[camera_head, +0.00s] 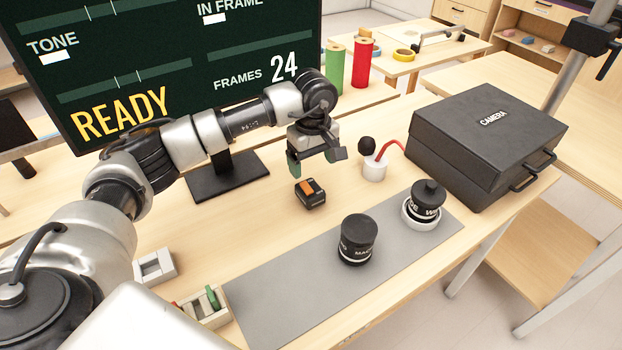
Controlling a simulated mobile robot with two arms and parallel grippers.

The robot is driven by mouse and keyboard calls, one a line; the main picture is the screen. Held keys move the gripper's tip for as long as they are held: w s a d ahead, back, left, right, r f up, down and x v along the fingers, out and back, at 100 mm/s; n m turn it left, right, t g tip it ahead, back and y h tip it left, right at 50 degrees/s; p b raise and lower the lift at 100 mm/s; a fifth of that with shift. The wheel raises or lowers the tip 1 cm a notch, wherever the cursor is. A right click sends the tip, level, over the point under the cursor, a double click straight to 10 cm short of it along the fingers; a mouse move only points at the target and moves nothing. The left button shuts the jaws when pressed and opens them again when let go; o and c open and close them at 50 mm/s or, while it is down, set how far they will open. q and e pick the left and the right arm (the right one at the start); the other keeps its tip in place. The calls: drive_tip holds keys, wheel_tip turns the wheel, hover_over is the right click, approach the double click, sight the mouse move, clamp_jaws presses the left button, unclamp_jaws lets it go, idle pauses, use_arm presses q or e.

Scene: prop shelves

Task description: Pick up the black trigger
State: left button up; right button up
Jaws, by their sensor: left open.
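A small black device with an orange top (310,193), which looks like the black trigger, lies on the wooden table. My left gripper (312,162) is above and just behind it, pointing down, with its fingers apart and nothing between them. The gripper does not appear to touch the device. My right gripper is not in view.
A white cup (374,168) with a black-headed tool and a red handle stands right of the gripper. Two black lenses (357,240) (427,201) stand on a grey mat (290,290). A black camera case (485,140) is at right, a monitor (180,60) behind my arm.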

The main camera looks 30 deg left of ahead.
sight(310, 189)
use_arm(q)
drive_tip(key=f, duration=0.3)
drive_tip(key=shift+s+d+f, duration=0.1)
drive_tip(key=shift+s+f, duration=0.25)
drive_tip(key=shift+f, duration=0.25)
drive_tip(key=f, duration=0.1)
drive_tip(key=f+p, duration=0.1)
drive_tip(key=f, duration=0.2)
drive_tip(key=shift+s+f, duration=0.1)
drive_tip(key=shift+s, duration=0.2)
drive_tip(key=shift+f, duration=0.55)
drive_tip(key=shift+c, duration=1)
drive_tip(key=c, duration=0.8)
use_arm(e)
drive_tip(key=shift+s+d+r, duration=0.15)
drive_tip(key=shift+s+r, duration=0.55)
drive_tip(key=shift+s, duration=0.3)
